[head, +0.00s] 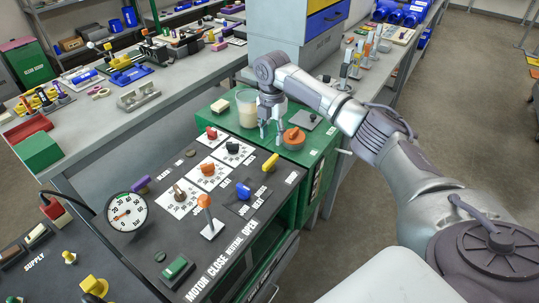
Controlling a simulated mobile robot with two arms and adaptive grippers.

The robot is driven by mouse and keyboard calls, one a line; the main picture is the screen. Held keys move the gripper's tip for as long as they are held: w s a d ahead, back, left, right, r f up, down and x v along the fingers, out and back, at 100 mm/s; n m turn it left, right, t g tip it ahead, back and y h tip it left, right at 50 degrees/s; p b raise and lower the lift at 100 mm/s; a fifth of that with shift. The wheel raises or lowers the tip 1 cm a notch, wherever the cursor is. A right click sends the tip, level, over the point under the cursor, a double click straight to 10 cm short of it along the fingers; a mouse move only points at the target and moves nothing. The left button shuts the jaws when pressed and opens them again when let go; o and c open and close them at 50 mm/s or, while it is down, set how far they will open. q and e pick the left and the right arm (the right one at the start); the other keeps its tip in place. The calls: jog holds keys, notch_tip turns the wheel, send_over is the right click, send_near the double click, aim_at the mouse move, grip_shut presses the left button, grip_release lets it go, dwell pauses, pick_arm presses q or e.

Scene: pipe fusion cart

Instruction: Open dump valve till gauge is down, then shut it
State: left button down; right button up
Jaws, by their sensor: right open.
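A round white gauge (127,212) stands at the left of the dark control panel. Its reddish needle points to the lower left, and its numbers are too small to read surely. An orange round knob (293,138), possibly the dump valve, sits on top of the green cabinet behind the panel. No readable label confirms this. My right gripper (271,131) points down just left of the orange knob, in front of a clear jar with beige contents (247,110). Its fingers are apart with nothing seen between them. My left gripper is out of view.
The control panel (232,208) carries several knobs, an orange-tipped lever (206,208), a blue knob (243,189) and a green switch (175,268). Upright tools (350,66) stand on the bench behind my right arm. The floor at right is clear.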

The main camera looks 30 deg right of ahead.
send_over(271, 160)
notch_tip(271, 160, down, 4)
jog(key=shift+s+f, duration=0.1)
jog(key=shift+f, duration=0.1)
notch_tip(271, 160, down, 5)
jog(key=shift+f+p, duration=0.15)
jog(key=shift+p, duration=0.3)
jog(key=shift+f, duration=0.4)
jog(key=c, duration=0.8)
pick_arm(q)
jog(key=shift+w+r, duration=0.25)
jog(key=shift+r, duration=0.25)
pick_arm(e)
grip_shut()
